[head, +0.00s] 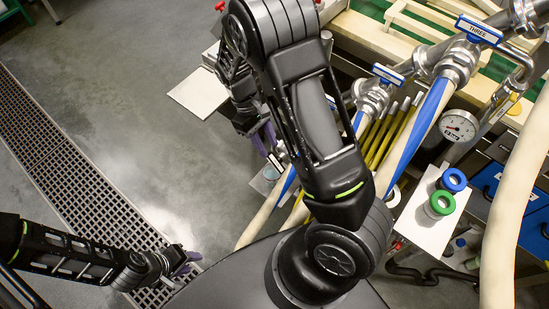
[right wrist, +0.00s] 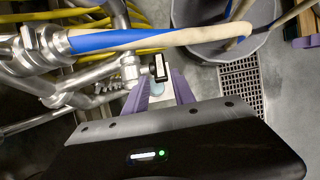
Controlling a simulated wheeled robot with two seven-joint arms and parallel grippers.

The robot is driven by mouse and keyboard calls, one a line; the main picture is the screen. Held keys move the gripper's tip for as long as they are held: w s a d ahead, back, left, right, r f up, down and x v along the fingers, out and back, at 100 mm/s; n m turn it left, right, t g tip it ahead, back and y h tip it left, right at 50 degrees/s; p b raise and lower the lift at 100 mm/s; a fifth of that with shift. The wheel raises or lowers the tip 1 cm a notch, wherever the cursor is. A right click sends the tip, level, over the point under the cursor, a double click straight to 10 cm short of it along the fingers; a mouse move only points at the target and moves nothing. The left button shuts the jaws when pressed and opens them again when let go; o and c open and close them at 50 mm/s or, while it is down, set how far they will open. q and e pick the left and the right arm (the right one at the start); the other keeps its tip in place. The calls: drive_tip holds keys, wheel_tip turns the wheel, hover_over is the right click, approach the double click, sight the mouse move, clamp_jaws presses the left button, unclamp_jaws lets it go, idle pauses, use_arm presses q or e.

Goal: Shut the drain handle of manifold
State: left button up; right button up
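The steel manifold (head: 455,68) runs along the upper right of the head view, with blue-labelled handles, one reading THREE (head: 479,30). In the right wrist view, a small handle with a dark and white face (right wrist: 160,67) sticks out from a steel fitting on the manifold (right wrist: 130,68); I take it to be the drain handle. My right gripper (right wrist: 161,90) is open, its purple fingers apart on either side of the space just below this handle. Contact cannot be made out. In the head view the right gripper (head: 265,138) is partly behind my arm. My left gripper (head: 185,265) is low at the left, away from the manifold.
Blue and cream hoses (head: 420,125) hang from the manifold, with yellow hoses (head: 388,135) behind. A pressure gauge (head: 458,125) and a white stand with blue and green-capped items (head: 440,204) are at the right. A floor grate (head: 70,165) crosses open floor at the left.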

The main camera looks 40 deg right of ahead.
sight(274, 159)
drive_tip(key=x, duration=0.7)
drive_tip(key=shift+f+p, duration=0.15)
drive_tip(key=shift+p, duration=0.2)
clamp_jaws()
